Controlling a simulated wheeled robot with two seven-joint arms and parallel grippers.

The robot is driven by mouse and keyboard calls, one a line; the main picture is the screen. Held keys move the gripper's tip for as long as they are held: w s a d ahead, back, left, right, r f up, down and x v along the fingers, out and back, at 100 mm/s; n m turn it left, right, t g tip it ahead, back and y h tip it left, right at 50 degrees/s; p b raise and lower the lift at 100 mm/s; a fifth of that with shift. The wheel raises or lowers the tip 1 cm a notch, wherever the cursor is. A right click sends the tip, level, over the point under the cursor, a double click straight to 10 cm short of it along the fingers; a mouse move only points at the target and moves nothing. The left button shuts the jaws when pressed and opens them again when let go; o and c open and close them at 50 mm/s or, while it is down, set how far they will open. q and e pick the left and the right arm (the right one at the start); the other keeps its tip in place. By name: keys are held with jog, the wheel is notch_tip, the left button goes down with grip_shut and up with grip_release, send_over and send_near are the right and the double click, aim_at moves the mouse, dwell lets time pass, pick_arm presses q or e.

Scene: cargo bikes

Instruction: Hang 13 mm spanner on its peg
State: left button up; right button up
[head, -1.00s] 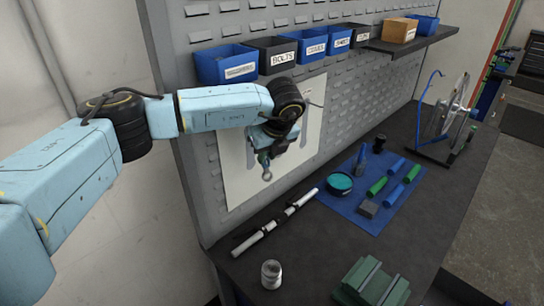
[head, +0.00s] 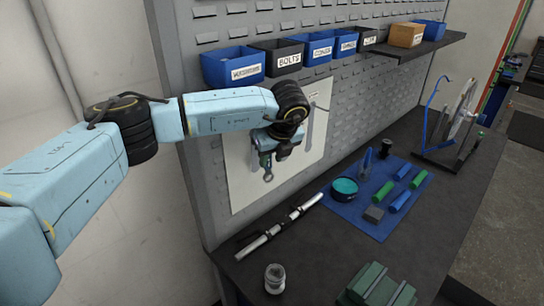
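My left gripper (head: 275,148) is in front of the white shadow board (head: 238,190) on the pegboard. A grey spanner (head: 267,168) hangs down from between its fingers, ring end low. The fingers look closed around the spanner's upper part, which the gripper and wrist hide. The spanner is close to the board; whether it touches the board or a peg I cannot tell. A grey spanner outline or spanner (head: 310,128) shows on the board to the right of my gripper. The peg is hidden from this view. My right gripper is not in view.
Labelled bins (head: 232,66) line the pegboard above my arm. On the bench are a pump-like tube (head: 280,228), a jar (head: 274,278), a green vise-like block (head: 375,287), a blue mat (head: 340,208) with tools, and a wheel stand (head: 458,125).

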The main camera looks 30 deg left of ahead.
pick_arm(q)
jog(key=shift+o, duration=1.3)
